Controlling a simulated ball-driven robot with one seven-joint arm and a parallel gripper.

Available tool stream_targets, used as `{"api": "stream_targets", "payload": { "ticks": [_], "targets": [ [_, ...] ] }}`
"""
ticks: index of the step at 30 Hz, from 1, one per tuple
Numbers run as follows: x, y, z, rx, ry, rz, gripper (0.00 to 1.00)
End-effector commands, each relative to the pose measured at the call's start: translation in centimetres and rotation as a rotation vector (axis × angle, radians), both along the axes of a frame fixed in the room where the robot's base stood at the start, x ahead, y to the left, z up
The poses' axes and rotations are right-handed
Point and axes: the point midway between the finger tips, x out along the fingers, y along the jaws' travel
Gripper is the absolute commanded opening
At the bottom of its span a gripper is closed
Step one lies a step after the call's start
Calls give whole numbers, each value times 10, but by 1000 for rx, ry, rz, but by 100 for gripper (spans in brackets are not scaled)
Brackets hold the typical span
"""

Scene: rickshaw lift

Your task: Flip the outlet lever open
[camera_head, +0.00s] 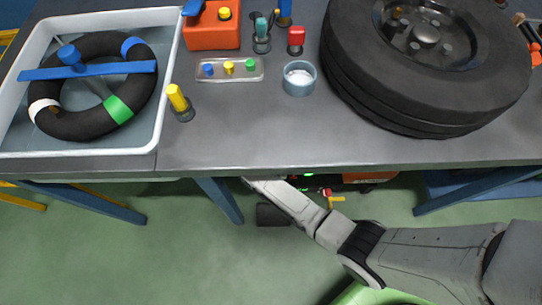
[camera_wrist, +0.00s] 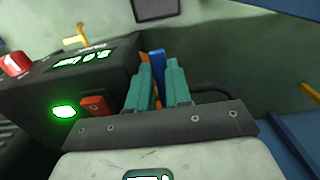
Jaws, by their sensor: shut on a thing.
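In the wrist view my gripper (camera_wrist: 158,72) has its two teal fingers closed around a narrow blue lever-like piece (camera_wrist: 157,66). An orange part shows just behind the fingers. The piece's lower end is hidden by the fingers, and I cannot tell whether it is the outlet lever or how far it is turned. A dark box (camera_wrist: 100,75) with lit green displays stands right beside the fingers on the left. In the head view my arm reaches under the table edge, and the fingers are hidden there.
The box carries a red knob (camera_wrist: 15,64), a red switch (camera_wrist: 94,105) and a yellow handle (camera_wrist: 76,38). Above is the grey table (camera_head: 230,140) with a large tyre (camera_head: 430,90) and a white tray (camera_head: 158,110). Blue table legs (camera_head: 220,198) flank the arm; green floor is open in front.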

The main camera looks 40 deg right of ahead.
Motion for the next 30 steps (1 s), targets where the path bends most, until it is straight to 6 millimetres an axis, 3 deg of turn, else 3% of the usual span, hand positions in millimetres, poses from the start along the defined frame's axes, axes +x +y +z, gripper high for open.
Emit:
{"api": "stream_targets", "payload": {
  "ticks": [11, 30],
  "targets": [
    [3, 4, 0, 0, 0, -99, 0],
    [29, 20, 0, 0, 0, -668, 0]
  ]
}}
